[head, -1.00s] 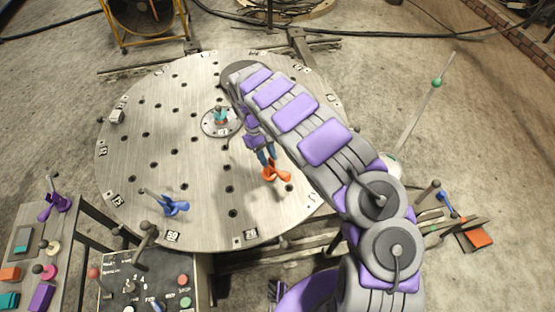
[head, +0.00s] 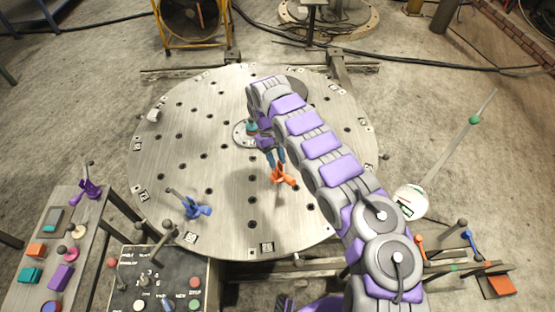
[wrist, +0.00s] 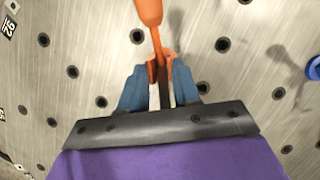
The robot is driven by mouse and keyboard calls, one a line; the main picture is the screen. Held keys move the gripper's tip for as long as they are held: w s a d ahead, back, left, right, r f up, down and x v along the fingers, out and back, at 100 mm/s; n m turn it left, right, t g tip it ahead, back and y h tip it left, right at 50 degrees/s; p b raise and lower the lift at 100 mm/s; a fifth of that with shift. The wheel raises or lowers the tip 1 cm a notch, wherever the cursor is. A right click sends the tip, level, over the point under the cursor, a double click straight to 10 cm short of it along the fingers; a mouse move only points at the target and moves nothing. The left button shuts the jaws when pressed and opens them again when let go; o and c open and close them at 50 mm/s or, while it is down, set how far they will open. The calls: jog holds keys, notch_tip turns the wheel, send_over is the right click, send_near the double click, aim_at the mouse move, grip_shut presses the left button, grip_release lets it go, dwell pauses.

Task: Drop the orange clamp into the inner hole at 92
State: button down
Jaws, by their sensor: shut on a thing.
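The orange clamp (head: 283,177) is in my gripper (head: 276,160), over the front right part of the round metal table (head: 225,225). In the wrist view my gripper (wrist: 160,88) has its blue fingers shut on the orange clamp (wrist: 150,12), whose handle points up out of the picture. The clamp appears held above the plate, with a shadow on the metal. Dark holes dot the table in rings. My arm hides part of the table's right side.
A blue clamp (head: 196,208) stands at the table's front left, and a teal piece (head: 252,127) is at the centre hub. A control box (head: 160,280) stands in front. A side bench (head: 70,235) at left holds coloured blocks and a purple clamp (head: 88,188).

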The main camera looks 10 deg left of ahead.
jog(key=shift+r, duration=0.1)
dwell(0.3)
jog(key=shift+r+p, duration=0.4)
dwell(0.4)
